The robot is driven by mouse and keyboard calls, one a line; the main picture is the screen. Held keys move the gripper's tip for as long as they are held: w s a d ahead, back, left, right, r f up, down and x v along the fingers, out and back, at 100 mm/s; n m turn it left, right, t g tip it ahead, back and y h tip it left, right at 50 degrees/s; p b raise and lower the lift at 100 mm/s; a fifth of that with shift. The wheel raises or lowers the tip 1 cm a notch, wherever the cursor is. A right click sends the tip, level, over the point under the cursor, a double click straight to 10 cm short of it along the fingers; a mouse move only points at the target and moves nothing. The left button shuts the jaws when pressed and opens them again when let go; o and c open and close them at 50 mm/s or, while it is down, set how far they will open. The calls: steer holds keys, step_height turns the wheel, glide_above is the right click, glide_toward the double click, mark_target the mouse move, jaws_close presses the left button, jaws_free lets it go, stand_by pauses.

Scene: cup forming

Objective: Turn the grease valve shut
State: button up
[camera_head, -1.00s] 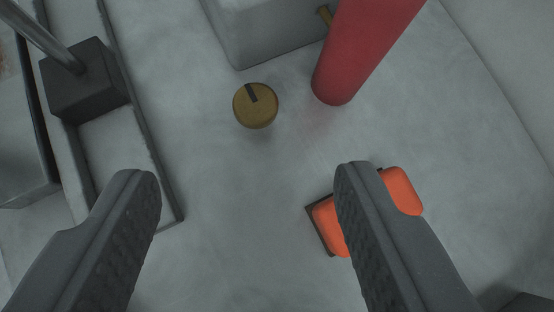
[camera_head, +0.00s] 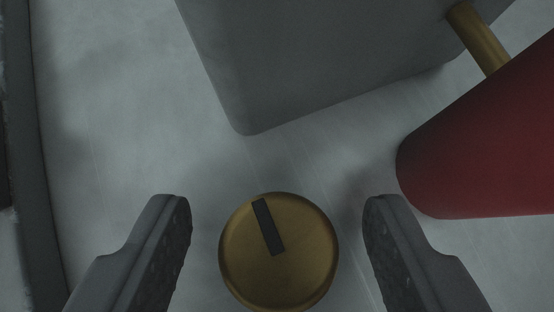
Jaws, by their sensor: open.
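The grease valve (camera_head: 300,255) is a round brass knob with a dark bar mark on its top. The mark runs from the knob's upper left toward its middle, tilted a little from the picture's vertical. My gripper (camera_head: 278,215) is open, with one finger on each side of the knob. A gap shows between each finger and the knob, so neither finger touches it. The lower edge of the knob is close to the bottom of the picture.
A grey block (camera_head: 330,60) stands just beyond the knob. A red cylinder (camera_head: 480,150) stands at the right, close to my right finger, with a brass rod (camera_head: 478,38) between it and the block. A dark edge (camera_head: 25,150) runs down the left. Pale floor (camera_head: 120,120) is clear at left.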

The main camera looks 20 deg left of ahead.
steer(key=shift+w+a+f, duration=0.15)
steer(key=shift+w+f, duration=0.25)
steer(key=shift+f, duration=0.05)
